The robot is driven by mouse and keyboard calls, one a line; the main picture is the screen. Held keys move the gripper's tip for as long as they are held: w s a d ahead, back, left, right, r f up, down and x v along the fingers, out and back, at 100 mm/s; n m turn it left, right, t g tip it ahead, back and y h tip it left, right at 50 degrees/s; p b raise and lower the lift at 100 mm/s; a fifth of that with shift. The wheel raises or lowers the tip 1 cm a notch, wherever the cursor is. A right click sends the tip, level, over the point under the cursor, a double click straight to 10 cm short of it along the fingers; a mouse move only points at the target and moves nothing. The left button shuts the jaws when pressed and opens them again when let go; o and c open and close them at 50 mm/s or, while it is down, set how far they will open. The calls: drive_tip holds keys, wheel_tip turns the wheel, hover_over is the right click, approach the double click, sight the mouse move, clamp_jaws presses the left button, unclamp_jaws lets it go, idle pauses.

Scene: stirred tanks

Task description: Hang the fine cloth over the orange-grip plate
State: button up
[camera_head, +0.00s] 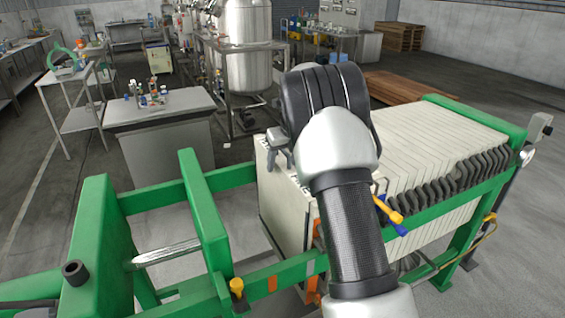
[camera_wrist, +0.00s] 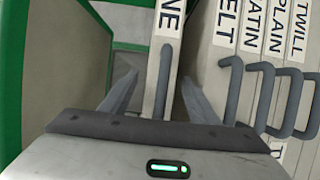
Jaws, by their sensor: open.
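In the wrist view, a narrow pale cloth panel (camera_wrist: 152,78) carries a label ending in "NE", with its start cut off. A grey bar handle (camera_wrist: 163,82) runs down its edge. My gripper (camera_wrist: 158,98) is open, one finger on each side of this panel and handle, with visible gaps. In the head view my gripper (camera_head: 279,148) is at the near upper corner of the pale stack, partly hidden by my wrist. An orange grip (camera_head: 317,234) shows low beside my forearm; its plate is mostly hidden behind my arm.
More labelled panels, including FELT, SATIN, PLAIN and TWILL (camera_wrist: 296,40), stand close on the right with grey handles. The green press frame (camera_head: 205,215) encloses the stack. Yellow (camera_head: 389,210) and blue grips show right of my arm. An open gap lies left of the stack.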

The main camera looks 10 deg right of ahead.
drive_tip(key=s+r+n+p, duration=0.1)
drive_tip(key=s+r+n, duration=0.2)
drive_tip(key=s+r, duration=0.6)
drive_tip(key=s+r+n+p, duration=0.25)
drive_tip(key=s+r, duration=0.25)
drive_tip(key=r, duration=0.7)
drive_tip(key=s+a+n+p, duration=0.1)
drive_tip(key=s+a+n, duration=0.2)
drive_tip(key=s+n, duration=1.1)
drive_tip(key=s+a+n+t+p, duration=0.1)
drive_tip(key=s+a+n+p, duration=0.1)
drive_tip(key=s+n, duration=1.2)
drive_tip(key=shift+s+a+r+h+p, duration=0.35)
drive_tip(key=shift+s+a, duration=0.35)
drive_tip(key=shift+s, duration=0.35)
drive_tip(key=shift+c, duration=0.3)
